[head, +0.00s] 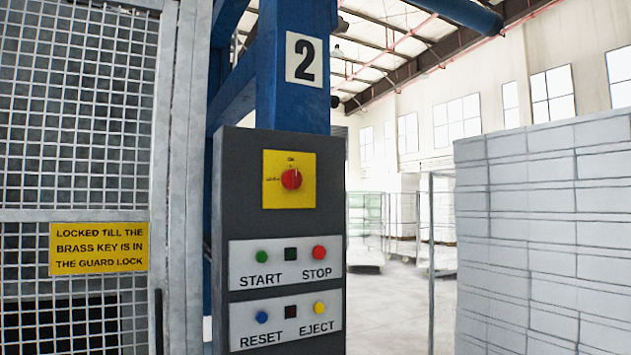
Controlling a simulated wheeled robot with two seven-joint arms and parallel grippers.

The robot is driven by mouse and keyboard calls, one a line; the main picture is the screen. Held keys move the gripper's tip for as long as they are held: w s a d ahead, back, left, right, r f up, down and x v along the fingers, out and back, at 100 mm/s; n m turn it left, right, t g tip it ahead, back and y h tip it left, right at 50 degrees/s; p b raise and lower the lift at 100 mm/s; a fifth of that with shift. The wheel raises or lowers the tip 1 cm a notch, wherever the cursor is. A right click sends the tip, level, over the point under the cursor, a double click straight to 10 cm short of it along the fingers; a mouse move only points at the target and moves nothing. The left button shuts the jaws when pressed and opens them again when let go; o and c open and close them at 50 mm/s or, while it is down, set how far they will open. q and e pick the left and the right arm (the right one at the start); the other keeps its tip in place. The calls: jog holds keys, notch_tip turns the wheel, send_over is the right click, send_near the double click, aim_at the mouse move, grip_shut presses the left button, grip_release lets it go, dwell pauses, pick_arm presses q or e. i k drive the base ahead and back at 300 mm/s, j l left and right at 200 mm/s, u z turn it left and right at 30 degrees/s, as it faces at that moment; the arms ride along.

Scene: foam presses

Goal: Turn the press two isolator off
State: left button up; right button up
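The press two isolator is a red rotary knob (291,179) on a yellow square plate (289,197) near the top of a dark grey control panel (234,180). The knob's light pointer mark appears to point up, toward the small lettering at the top of the plate that seems to read ON. Smaller lettering at the plate's left is too small to read surely. A "2" sign (304,60) is on the blue column (265,100) above the panel. Neither of my grippers is in view.
Below the isolator are START (261,257), STOP (319,252), RESET (262,317) and EJECT (320,308) buttons. A mesh guard (75,110) with a yellow sign (99,248) stands left. Stacked white blocks (545,230) stand right. Clear floor (395,310) shows between.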

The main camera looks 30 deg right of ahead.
aim_at(291, 179)
jog(key=l+u, duration=0.3)
jog(key=l, duration=1.9)
jog(key=l+u, duration=0.3)
jog(key=l, duration=2.45)
